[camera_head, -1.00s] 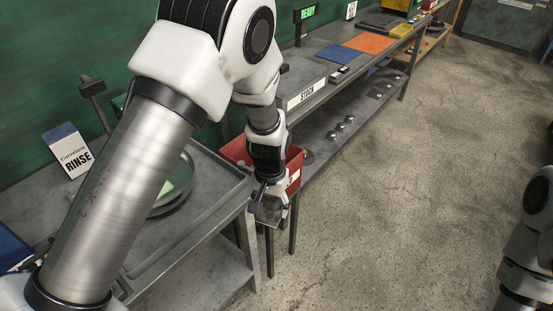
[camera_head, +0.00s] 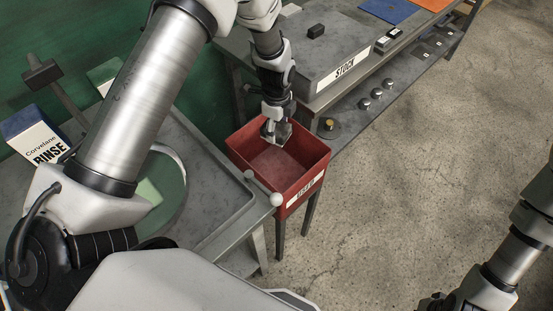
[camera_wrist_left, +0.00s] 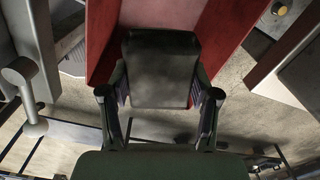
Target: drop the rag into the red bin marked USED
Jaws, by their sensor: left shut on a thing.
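The red bin (camera_head: 309,163) with a white USED label on its front stands open at the top, just right of the grey bench. My left gripper (camera_head: 275,138) points down over the bin's opening, toward its back side. In the left wrist view the left gripper (camera_wrist_left: 160,100) is shut on a dark grey rag (camera_wrist_left: 160,75), which looks like a flat square between the fingers. Red bin walls (camera_wrist_left: 225,35) show behind it. The rag is hard to make out in the head view. My right arm is at the lower right, with its gripper end cut off or unclear.
A grey bench tray (camera_head: 215,225) holds a round dish (camera_head: 170,200) left of the bin. A RINSE box (camera_head: 35,135) stands at the far left. The STOCK shelf (camera_head: 345,70) lies behind the bin, with several small metal pieces below. The floor at right is clear.

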